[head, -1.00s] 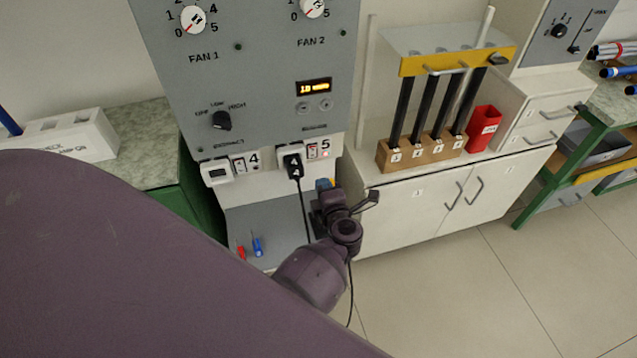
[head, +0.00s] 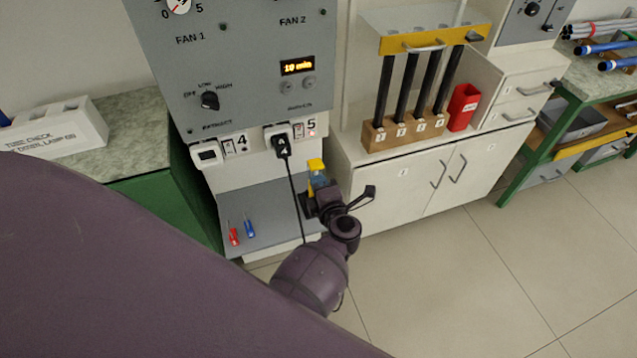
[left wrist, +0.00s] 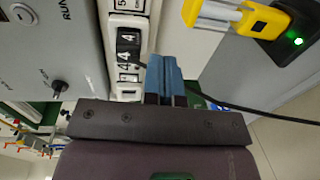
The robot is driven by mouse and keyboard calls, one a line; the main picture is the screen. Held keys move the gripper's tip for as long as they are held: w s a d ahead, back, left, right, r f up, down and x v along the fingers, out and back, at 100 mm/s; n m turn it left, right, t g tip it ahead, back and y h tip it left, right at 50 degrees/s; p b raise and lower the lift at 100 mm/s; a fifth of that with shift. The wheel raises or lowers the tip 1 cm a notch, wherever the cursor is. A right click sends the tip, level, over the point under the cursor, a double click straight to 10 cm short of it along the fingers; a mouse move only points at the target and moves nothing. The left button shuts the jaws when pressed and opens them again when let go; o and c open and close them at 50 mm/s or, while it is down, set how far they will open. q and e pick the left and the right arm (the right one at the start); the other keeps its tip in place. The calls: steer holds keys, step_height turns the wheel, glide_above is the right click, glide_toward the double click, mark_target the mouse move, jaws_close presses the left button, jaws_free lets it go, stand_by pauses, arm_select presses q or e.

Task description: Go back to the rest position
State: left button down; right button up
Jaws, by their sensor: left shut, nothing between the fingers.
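My left gripper (head: 318,180) is shut and empty, in front of the grey panel's lower part. Its blue fingertips (left wrist: 165,80) show closed together in the left wrist view. A black plug marked 4 (head: 281,145) sits in the white socket strip, up and to the left of the gripper, with a gap between them. The plug also shows in the left wrist view (left wrist: 128,42), and its black cable hangs down behind the gripper. My right gripper is in neither view.
A yellow part (head: 316,164) stands close behind my left gripper; the left wrist view shows it (left wrist: 240,15) in a black holder with a green light. Red and blue screwdrivers (head: 240,231) lie on the grey shelf. A rod rack (head: 405,132) stands right; floor there is clear.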

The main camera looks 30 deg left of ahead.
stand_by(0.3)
arm_select(q)
steer(key=w+d+r+m+t+h, duration=0.1)
steer(key=d+r+m+t+h, duration=0.4)
steer(key=m, duration=0.4)
steer(key=w+d+r+m+t+h, duration=0.2)
steer(key=r+m+t+h, duration=0.1)
steer(key=m+h, duration=0.4)
steer(key=s+a+f+m+g, duration=0.2)
steer(key=s+f+m, duration=0.2)
steer(key=s, duration=0.4)
steer(key=s+a+f+m+g, duration=0.3)
steer(key=s+f+m, duration=0.1)
steer(key=s, duration=0.4)
steer(key=s+a+f+m+g, duration=0.2)
steer(key=s+a+f+m, duration=0.1)
steer(key=s, duration=0.5)
steer(key=shift+f+m, duration=0.7)
steer(key=shift+m, duration=0.2)
